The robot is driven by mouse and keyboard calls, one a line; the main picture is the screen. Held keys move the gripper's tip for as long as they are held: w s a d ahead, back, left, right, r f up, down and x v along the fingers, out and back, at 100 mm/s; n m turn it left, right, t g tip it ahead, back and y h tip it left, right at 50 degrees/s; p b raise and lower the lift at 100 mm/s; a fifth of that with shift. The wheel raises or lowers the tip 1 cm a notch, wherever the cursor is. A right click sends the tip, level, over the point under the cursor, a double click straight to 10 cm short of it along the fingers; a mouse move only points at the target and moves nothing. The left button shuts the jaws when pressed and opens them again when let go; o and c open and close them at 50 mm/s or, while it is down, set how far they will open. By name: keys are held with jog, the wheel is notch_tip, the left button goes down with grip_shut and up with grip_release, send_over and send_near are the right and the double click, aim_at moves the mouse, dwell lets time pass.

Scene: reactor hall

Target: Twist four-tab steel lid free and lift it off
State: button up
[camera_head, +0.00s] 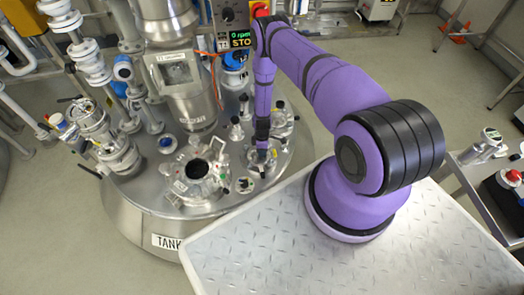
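My purple arm reaches over the top of a steel tank (172,215) from the right. My gripper (262,152) points down at a small fitting on the tank top, right of the large round port. It is small and dark here, and I cannot tell whether its fingers are open or touching anything. The four-tab steel lid cannot be picked out with certainty. The large round port (197,170) has clamps around its rim and a dark centre. Whatever is directly under my gripper is partly hidden by it.
A tall steel column (190,105) with a sight window rises behind the port. Valves and pipes (95,70) crowd the left. A control box (238,22) reads 0 rpm and STO. A side cart (490,150) with a red button stands at right.

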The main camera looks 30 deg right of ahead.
jog(key=shift+s+m, duration=0.15)
jog(key=shift+m, duration=0.95)
grip_shut()
jog(key=m, duration=0.2)
jog(key=shift+s+a+m+t+y, duration=0.15)
jog(key=shift+a+m+t+y, duration=0.1)
jog(key=shift+m+t+y, duration=0.05)
jog(key=shift+r, duration=3.75)
jog(key=shift+r, duration=0.1)
